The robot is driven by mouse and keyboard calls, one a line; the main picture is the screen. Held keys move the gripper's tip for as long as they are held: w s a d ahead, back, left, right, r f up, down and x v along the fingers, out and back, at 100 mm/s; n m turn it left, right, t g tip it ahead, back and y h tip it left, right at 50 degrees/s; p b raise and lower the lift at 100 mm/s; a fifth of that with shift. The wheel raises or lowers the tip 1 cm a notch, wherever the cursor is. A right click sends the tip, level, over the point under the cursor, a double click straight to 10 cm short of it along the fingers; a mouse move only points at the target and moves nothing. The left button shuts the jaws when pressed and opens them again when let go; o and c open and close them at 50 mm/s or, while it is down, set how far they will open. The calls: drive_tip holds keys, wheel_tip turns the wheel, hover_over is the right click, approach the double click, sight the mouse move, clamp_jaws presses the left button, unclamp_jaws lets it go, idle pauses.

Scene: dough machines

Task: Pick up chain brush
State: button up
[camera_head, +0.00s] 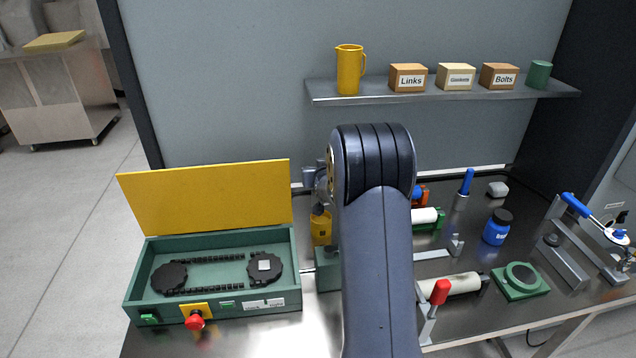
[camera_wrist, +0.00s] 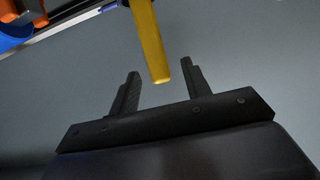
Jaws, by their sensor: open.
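In the wrist view my gripper (camera_wrist: 160,68) is open, with its two dark fingers apart. A yellow bar, which looks like the handle of the chain brush (camera_wrist: 150,40), comes down from the top edge and its end lies between the fingertips in the picture. I see no finger touching it, and its upper part is out of frame. In the head view my arm hides the gripper and most of the area behind it. A yellow piece (camera_head: 321,229) shows just left of my arm; I cannot tell whether it belongs to the brush.
An open green chain box (camera_head: 212,310) with a raised yellow lid (camera_head: 207,197) stands left. A shelf (camera_head: 440,93) with a yellow jug (camera_head: 349,70) hangs behind.

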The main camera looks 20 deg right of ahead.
drive_tip(key=shift+x, duration=0.9)
drive_tip(key=shift+c, duration=0.4)
clamp_jaws()
